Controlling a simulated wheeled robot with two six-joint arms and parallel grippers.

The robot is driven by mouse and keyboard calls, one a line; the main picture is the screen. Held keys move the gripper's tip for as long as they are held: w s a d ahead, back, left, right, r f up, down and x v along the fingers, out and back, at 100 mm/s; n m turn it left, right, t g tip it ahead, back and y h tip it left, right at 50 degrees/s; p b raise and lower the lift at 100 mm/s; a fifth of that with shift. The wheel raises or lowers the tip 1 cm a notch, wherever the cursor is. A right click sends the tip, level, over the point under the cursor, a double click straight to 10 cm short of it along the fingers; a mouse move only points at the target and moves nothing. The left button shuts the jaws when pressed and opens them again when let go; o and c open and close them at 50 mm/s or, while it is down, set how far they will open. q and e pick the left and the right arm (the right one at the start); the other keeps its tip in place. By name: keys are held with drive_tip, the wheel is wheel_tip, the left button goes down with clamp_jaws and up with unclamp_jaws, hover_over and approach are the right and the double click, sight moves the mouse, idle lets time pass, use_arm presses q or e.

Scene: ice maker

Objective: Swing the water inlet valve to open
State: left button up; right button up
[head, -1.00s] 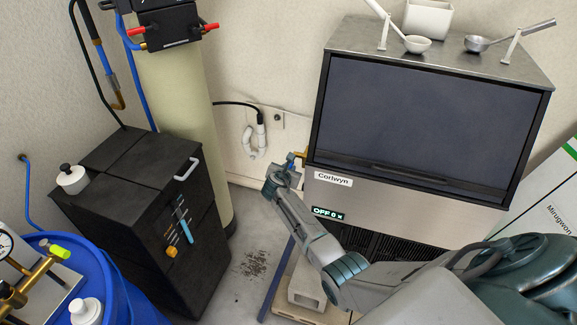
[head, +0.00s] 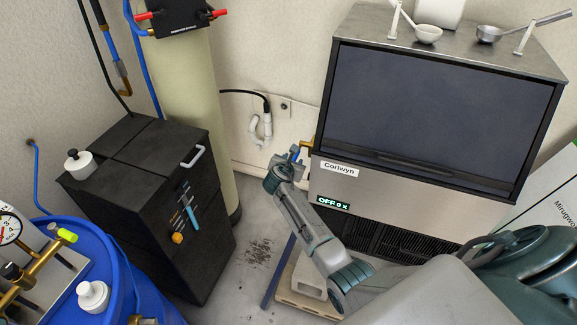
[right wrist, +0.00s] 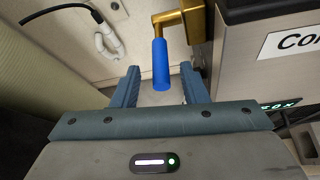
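The water inlet valve shows in the right wrist view as a brass elbow (right wrist: 194,18) with a blue lever handle (right wrist: 160,62) hanging down. In the head view its brass part (head: 306,147) sits at the left side of the ice maker (head: 350,190), mostly small and partly hidden. My right gripper (right wrist: 160,76) is open, with its two fingers on either side of the handle's lower end in the picture. A gap shows on both sides of the handle, and contact is not visible. My right gripper (head: 293,156) is beside the valve in the head view. My left gripper is not in view.
A black cabinet (head: 140,190) and a cream tank (head: 190,110) stand left of the right arm. A white drain pipe (head: 262,130) runs on the wall behind. A blue drum (head: 95,250) stands at lower left.

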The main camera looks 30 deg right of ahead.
drive_tip(key=v, duration=0.6)
drive_tip(key=shift+s+a+r+b, duration=0.15)
drive_tip(key=shift+s+a+b, duration=0.1)
drive_tip(key=shift+b, duration=0.15)
drive_tip(key=s+a+f+m+g+y+b, duration=0.1)
drive_tip(key=s+f+m+y, duration=0.15)
drive_tip(key=s+f, duration=0.7)
drive_tip(key=s+a+f+m+g+y+b, duration=0.15)
drive_tip(key=s+f+m, duration=0.3)
drive_tip(key=f, duration=1.05)
drive_tip(key=s+a+f+m+g+y+b, duration=0.1)
drive_tip(key=s+f+m+g+y, duration=0.15)
drive_tip(key=s+f, duration=0.8)
drive_tip(key=s+f+m+g+b, duration=0.1)
drive_tip(key=s+f+m, duration=0.4)
drive_tip(key=s, duration=0.6)
drive_tip(key=s+f+m+g+y+b, duration=0.1)
drive_tip(key=s+f+m, duration=0.4)
drive_tip(key=s+f, duration=0.3)
drive_tip(key=s+f+m+g+b, duration=0.1)
drive_tip(key=s+f+m, duration=0.4)
drive_tip(key=s, duration=1.1)
wheel_tip(320, 180, down, 3)
drive_tip(key=shift+s+a+r, duration=0.15)
drive_tip(key=shift+s+a, duration=0.05)
drive_tip(key=shift+a, duration=0.05)
drive_tip(key=shift+y, duration=0.25)
